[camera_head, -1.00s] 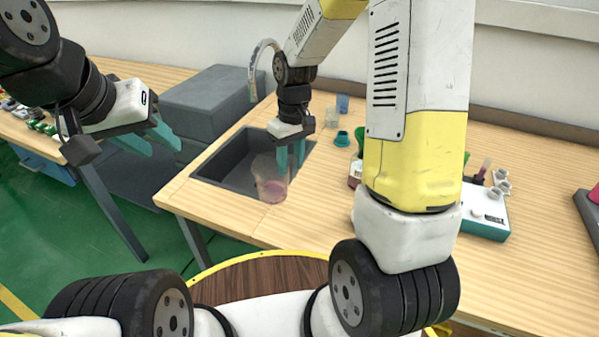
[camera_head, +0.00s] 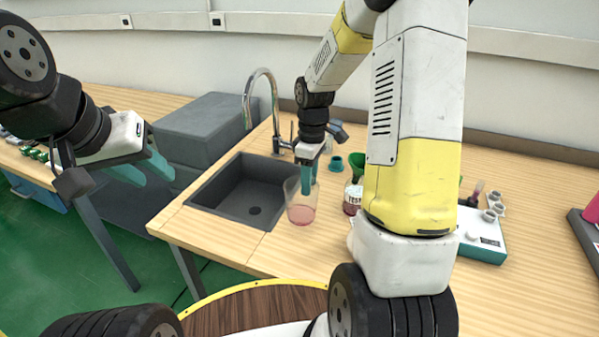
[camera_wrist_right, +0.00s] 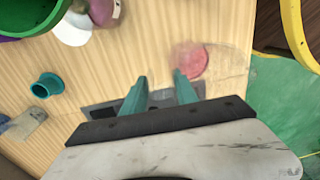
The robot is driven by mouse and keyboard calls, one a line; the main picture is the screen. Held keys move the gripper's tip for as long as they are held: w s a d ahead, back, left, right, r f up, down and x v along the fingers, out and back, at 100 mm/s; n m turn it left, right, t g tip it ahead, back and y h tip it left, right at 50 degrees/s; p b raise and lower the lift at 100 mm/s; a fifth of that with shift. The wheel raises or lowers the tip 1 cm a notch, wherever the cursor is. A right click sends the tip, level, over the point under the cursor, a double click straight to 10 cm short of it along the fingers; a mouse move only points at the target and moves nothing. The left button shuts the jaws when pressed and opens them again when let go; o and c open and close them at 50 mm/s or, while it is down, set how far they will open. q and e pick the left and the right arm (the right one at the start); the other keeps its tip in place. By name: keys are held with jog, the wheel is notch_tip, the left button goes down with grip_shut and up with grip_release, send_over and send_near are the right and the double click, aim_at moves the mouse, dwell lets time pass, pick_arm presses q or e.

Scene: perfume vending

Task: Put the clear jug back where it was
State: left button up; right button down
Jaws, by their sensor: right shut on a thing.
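The clear jug (camera_head: 301,208), a see-through cup with a little pink liquid at the bottom, is held by my right gripper (camera_head: 309,186) just right of the sink. It looks nearly upright. I cannot tell whether its base touches the table or hangs just above it. In the right wrist view the jug (camera_wrist_right: 203,66) shows faintly beyond the teal fingers of the right gripper (camera_wrist_right: 160,82), its pink bottom visible. My left gripper (camera_head: 145,172) is open and empty, left of the sink, away from the jug.
The dark sink (camera_head: 226,207) with its tap (camera_head: 262,72) lies left of the jug. A labelled flask (camera_head: 352,198), green funnel (camera_head: 352,159) and teal cup (camera_head: 336,163) stand right and behind. A teal-sided device (camera_head: 483,250) is further right. Table front of the jug is clear.

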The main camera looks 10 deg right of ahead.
jog(key=shift+w+d+f, duration=0.25)
jog(key=shift+w+f, duration=0.35)
jog(key=shift+f, duration=0.05)
jog(key=shift+w+d+f, duration=0.2)
jog(key=shift+w+f, duration=0.4)
jog(key=shift+w, duration=0.05)
jog(key=shift+w+d+f, duration=0.25)
jog(key=shift+w+f, duration=0.35)
jog(key=shift+f, duration=0.05)
jog(key=shift+f, duration=0.1)
jog(key=c, duration=0.9)
grip_release()
jog(key=shift+c, duration=0.2)
